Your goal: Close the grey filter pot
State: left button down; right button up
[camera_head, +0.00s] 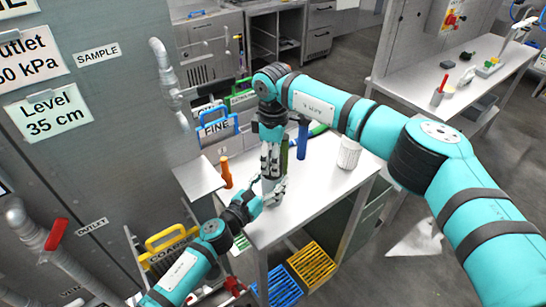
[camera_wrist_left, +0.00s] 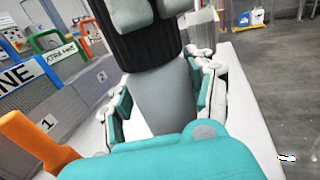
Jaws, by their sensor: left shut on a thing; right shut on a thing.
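The grey filter pot (camera_wrist_left: 165,105) stands between my left gripper's fingers in the left wrist view; its lower part is hidden behind my own gripper. A black ribbed cap (camera_wrist_left: 142,42) is directly above the grey body; I cannot tell whether it is fully seated. My left gripper (camera_head: 260,199) is shut on the pot from the front left, over the white table. My right gripper (camera_head: 271,183) points down from above and is shut on the cap; its pale fingertips show at the top of the left wrist view. In the head view the grippers mostly hide the pot.
An orange cylinder (camera_head: 226,172), a blue cylinder (camera_head: 302,140) and a white ribbed cup (camera_head: 349,152) stand on the white table (camera_head: 310,183). A blue-framed FINE sign (camera_head: 217,127) is behind. Yellow (camera_head: 311,264) and blue (camera_head: 281,287) crates sit below. The table's front right is clear.

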jog(key=m, duration=0.2)
jog(key=shift+s+a+m, duration=0.1)
jog(key=shift+a+m, duration=0.15)
jog(key=shift+m, duration=0.15)
jog(key=shift+d+m, duration=0.2)
jog(key=shift+m, duration=0.8)
jog(key=o, duration=0.9)
jog(key=shift+o, duration=0.2)
jog(key=shift+d+r, duration=0.1)
jog(key=shift+r, duration=2.2)
jog(key=shift+c, duration=0.3)
